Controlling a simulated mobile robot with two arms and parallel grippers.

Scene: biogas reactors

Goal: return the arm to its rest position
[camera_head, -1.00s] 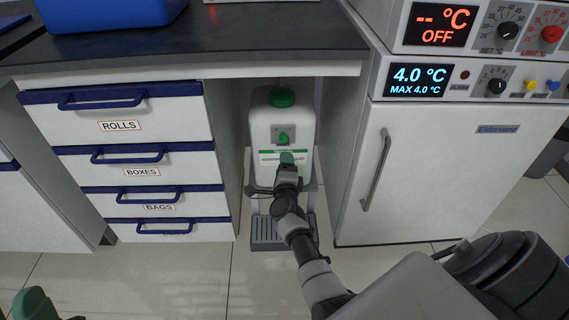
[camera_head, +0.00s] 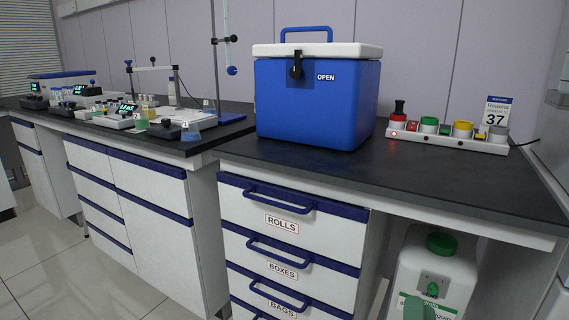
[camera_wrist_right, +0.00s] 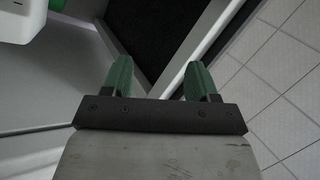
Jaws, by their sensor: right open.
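The rest of the right arm is out of the head view. The white canister (camera_head: 452,268) has a green cap and stands under the counter; its lower part is cut off. A piece of it with green shows at the upper left of the wrist view (camera_wrist_right: 22,20). My left gripper is not in view.
A blue cooler box (camera_head: 318,105) with a white lid stands on the dark counter (camera_head: 400,172). Pale floor tiles (camera_wrist_right: 285,85) are open at the wrist view's right.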

